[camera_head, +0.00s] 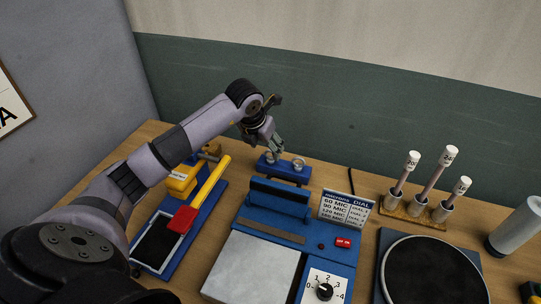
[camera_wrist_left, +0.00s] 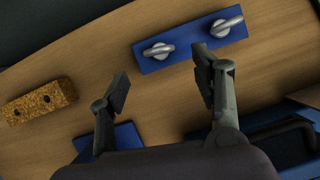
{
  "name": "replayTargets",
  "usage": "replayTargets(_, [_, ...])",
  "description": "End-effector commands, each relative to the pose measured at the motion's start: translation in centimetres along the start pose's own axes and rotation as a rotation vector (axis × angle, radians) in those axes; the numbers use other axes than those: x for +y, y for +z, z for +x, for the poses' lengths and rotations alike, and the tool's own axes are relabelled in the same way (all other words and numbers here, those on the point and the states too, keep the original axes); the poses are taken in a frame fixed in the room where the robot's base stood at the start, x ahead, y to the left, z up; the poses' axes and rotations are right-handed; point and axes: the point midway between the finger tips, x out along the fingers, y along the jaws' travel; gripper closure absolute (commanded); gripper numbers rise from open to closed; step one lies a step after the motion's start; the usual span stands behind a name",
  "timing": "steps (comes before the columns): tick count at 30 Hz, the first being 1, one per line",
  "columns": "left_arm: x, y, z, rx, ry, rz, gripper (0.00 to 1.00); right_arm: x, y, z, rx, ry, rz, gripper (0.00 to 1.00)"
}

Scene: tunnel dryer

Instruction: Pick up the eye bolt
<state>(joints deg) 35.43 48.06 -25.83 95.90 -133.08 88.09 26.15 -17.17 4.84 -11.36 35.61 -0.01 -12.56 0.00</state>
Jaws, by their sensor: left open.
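Two metal eye bolts stand in a blue block (camera_head: 284,174) at the back of the table. In the head view one eye bolt (camera_head: 268,157) is on the left and the other eye bolt (camera_head: 298,163) on the right. The wrist view shows the blue block (camera_wrist_left: 188,60) ahead of the fingers, with both eye bolts on it. My left gripper (camera_head: 276,145) is open and empty, just above and behind the left eye bolt in the head view. Its fingers (camera_wrist_left: 162,78) are spread apart in the wrist view. I cannot tell the exact height gap. My right gripper is not visible.
A brown speckled block (camera_wrist_left: 40,101) with holes lies left of the fingers. A blue machine with a dial (camera_head: 324,291) and a sign (camera_head: 346,209) stand in front. A yellow-handled tool (camera_head: 211,180) is left; a tube rack (camera_head: 413,218) is right.

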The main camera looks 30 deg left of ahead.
Motion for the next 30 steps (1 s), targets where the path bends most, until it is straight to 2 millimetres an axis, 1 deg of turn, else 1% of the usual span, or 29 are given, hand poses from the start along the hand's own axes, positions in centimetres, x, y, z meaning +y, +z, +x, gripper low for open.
replayTargets(5, [0.0,0.2,0.9,0.002,-0.001,-0.001,0.41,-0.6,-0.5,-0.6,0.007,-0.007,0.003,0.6])
replayTargets(10, [-0.1,0.7,3.2,0.005,-0.002,-0.002,0.41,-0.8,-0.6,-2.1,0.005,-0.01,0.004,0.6])
replayTargets(12, [0.0,0.7,4.4,0.004,-0.002,-0.002,0.41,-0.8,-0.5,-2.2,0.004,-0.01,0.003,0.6])
replayTargets(15, [0.0,0.7,5.3,0.002,-0.001,-0.001,0.41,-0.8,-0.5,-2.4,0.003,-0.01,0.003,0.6])
replayTargets(18, [0.0,0.7,5.7,0.0,-0.001,0.0,0.41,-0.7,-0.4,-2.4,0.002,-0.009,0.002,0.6])
replayTargets(23, [0.1,0.7,5.7,0.0,0.0,0.001,0.41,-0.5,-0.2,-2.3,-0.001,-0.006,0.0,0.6])
replayTargets(30, [0.1,0.7,5.7,0.0,0.0,0.0,0.56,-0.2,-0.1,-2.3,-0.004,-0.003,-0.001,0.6])
